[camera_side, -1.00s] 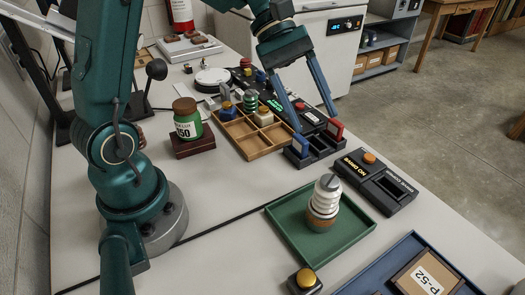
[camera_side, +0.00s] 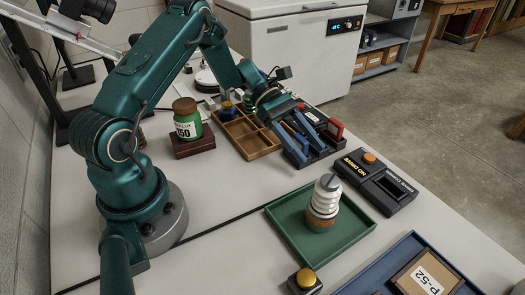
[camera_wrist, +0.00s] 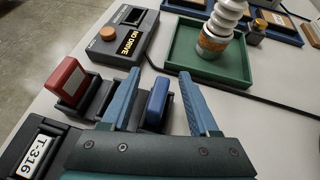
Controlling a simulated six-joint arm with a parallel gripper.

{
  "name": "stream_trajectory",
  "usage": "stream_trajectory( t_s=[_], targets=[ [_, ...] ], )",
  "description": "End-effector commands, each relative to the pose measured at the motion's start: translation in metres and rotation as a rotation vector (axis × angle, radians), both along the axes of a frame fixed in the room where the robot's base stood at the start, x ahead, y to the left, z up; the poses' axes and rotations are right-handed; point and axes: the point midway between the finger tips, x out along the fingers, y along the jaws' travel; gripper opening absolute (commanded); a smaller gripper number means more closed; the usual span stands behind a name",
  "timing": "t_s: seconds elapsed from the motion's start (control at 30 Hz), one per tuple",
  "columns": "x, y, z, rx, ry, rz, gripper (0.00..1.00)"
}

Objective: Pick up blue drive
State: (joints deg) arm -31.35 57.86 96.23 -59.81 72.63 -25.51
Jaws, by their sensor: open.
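The blue drive (camera_wrist: 158,101) stands upright in a slot of the dark rack (camera_wrist: 98,102) in the wrist view. My gripper (camera_wrist: 162,75) is open, with one finger on each side of the blue drive. I cannot tell if either finger touches it. In the side view my gripper (camera_side: 309,143) is down over the rack, and its blue fingers are hard to tell from the drive there. A red drive (camera_wrist: 68,84) stands in the same rack, left of my left finger; it also shows in the side view (camera_side: 336,130).
A drive reader (camera_side: 376,182) reading "NO DRIVE" sits beyond the rack. A green tray (camera_side: 283,217) holds a white ribbed insulator (camera_side: 326,197). A wooden compartment box (camera_side: 258,147) lies close left of the rack. A green jar (camera_side: 188,124) stands on a dark block.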

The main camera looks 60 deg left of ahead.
Motion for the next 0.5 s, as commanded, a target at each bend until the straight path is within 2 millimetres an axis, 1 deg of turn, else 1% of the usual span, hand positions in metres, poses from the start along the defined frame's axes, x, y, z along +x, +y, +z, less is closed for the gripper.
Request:
stream_trajectory(
  t_s=[0.03,0.13,0.4,0.43,0.47,0.5],
  targets=[
    [0.0001,-0.0051,-0.0026,0.0,0.002,-0.004,0.61],
    [0.0015,-0.0099,-0.0055,0.001,0.001,-0.002,0.61],
    [0.0017,-0.0112,-0.0064,0.002,0.0,-0.001,0.61],
    [0.0018,-0.0112,-0.0064,0.002,0.0,-0.001,0.53],
    [0.0018,-0.0112,-0.0064,0.002,0.0,-0.001,0.42],
    [0.0018,-0.0111,-0.0063,0.002,0.0,-0.001,0.27]
  ],
)
